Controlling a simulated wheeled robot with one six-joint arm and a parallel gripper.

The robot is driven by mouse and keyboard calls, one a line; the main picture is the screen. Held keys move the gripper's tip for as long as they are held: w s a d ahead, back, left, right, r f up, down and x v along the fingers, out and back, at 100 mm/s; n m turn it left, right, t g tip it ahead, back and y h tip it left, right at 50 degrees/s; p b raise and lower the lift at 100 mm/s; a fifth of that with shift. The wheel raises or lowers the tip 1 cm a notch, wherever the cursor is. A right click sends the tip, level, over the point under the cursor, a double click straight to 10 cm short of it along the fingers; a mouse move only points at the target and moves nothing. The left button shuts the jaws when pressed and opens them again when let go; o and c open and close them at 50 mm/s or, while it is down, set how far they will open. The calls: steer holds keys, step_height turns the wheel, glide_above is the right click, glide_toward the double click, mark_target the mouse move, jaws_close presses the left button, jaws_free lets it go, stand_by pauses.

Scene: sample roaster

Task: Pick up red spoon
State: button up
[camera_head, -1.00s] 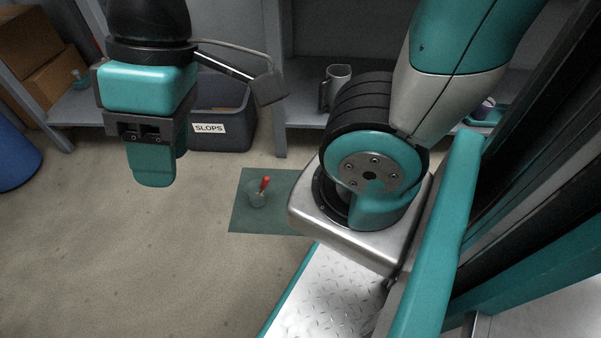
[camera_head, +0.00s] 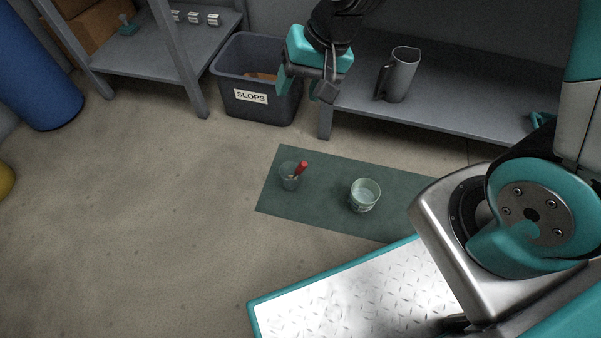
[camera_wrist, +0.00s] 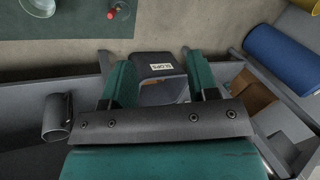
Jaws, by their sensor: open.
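The red spoon (camera_head: 301,167) stands tilted in a small clear cup (camera_head: 289,180) on the dark green mat (camera_head: 322,203). Its red handle sticks up above the rim and the lower part is hard to make out. In the wrist view the red spoon (camera_wrist: 111,14) shows near the top edge, partly in the cup (camera_wrist: 122,9). My gripper (camera_head: 298,94) is open and empty, up and back from the cup, near the slops bin. Its two teal fingers stand apart in the wrist view (camera_wrist: 160,75).
A pale green-rimmed container (camera_head: 364,196) stands on the mat right of the cup. The grey SLOPS bin (camera_head: 226,82) sits behind, beside a low shelf (camera_head: 450,122) with a grey jug (camera_head: 402,75). Open floor (camera_head: 170,200) lies left. A blue barrel (camera_head: 40,75) stands far left.

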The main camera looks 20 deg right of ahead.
steer(key=w+d+f+m, duration=0.1)
steer(key=w+f+m, duration=0.1)
steer(key=f, duration=0.4)
steer(key=w+d+f+m, duration=0.2)
steer(key=f, duration=0.4)
steer(key=m+t+h+b, duration=0.1)
steer(key=m+h+b, duration=0.1)
steer(key=m, duration=0.3)
glide_toward(304, 164)
steer(key=b+x, duration=0.6)
steer(key=x, duration=0.1)
steer(key=shift+s+d+f+b, duration=0.1)
steer(key=shift+s+b, duration=0.15)
steer(key=shift+b, duration=0.1)
steer(key=b+x, duration=0.2)
steer(key=x, duration=0.1)
steer(key=b+x, duration=0.2)
steer(key=shift+w+f+b, duration=0.3)
steer(key=shift+w, duration=0.05)
steer(key=shift+r, duration=0.1)
jaws_close()
